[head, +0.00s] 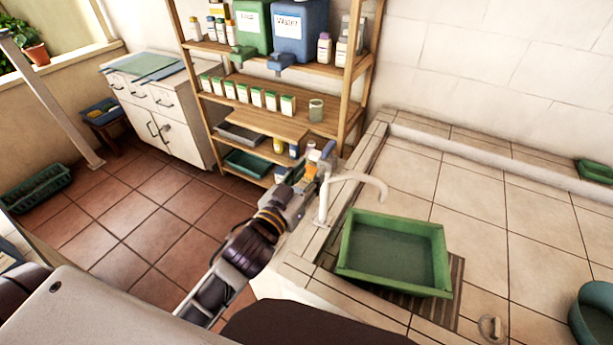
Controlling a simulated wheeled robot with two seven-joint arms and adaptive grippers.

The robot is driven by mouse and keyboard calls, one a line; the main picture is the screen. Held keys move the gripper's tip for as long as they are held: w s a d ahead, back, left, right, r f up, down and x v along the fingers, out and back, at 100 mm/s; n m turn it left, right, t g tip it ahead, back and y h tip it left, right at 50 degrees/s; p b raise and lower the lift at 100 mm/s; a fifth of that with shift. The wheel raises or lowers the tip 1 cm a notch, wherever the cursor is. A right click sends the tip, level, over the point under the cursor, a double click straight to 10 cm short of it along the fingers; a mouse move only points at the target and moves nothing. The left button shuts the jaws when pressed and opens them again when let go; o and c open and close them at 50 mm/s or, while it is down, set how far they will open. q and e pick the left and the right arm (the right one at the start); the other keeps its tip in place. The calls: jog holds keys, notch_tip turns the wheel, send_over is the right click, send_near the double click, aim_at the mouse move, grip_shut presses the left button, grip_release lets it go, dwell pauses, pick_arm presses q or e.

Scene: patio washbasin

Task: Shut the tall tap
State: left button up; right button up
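The tall tap (323,203) is pale. It stands upright at the left edge of the tiled counter, its curved spout reaching right over the near side of the counter. My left gripper (321,160) is right beside the tap's upper left side, at about the height of the spout. The gripper and its wrist hide the tap's handle, if it is on that side. I cannot tell whether the fingers touch the tap or how far apart they are. My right gripper is not in view.
A green basin (345,262) sits on a slatted drain right of the tap. A round teal bowl (590,318) is at the right edge. A wooden shelf (345,104) with bottles, boxes and two canisters stands behind my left gripper. The counter's middle is clear.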

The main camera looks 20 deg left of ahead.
pick_arm(q)
jog(key=shift+s+a, duration=0.15)
jog(key=shift+s, duration=0.2)
jog(key=shift+s, duration=0.1)
dwell(0.6)
